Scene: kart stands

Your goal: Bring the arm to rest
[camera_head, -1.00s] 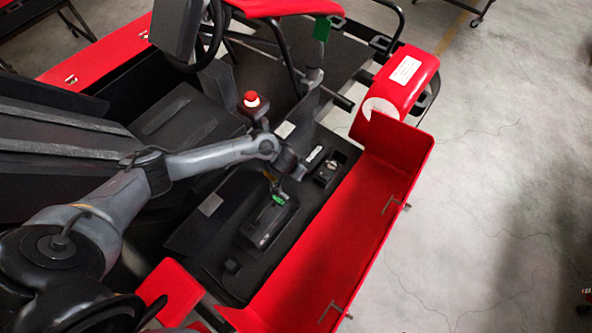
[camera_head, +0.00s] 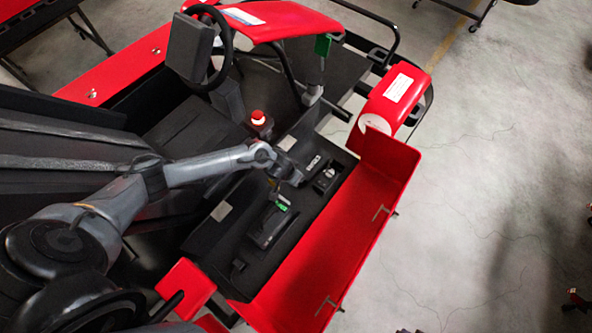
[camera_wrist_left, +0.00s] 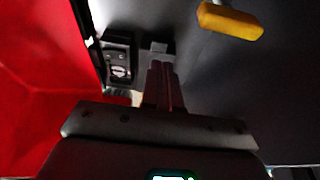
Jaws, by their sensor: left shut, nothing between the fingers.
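My left arm reaches in from the left in the head view over the open side compartment (camera_head: 232,262) of a red and black kart. My left gripper (camera_head: 276,190) points down into it, above a black box-like unit (camera_head: 268,225) with a green piece (camera_head: 282,207) by its upper end. In the left wrist view the two fingers (camera_wrist_left: 163,85) are together with nothing between them. Whether the fingertips touch anything cannot be told. My right gripper is not in view.
The raised red side panel (camera_head: 345,240) borders the compartment on the right. A small black switch unit (camera_head: 326,179) lies near the gripper; a red button (camera_head: 258,117) and steering wheel (camera_head: 222,62) stand farther back. A yellow bar (camera_wrist_left: 230,20) shows in the wrist view. Bare floor (camera_head: 480,200) lies right.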

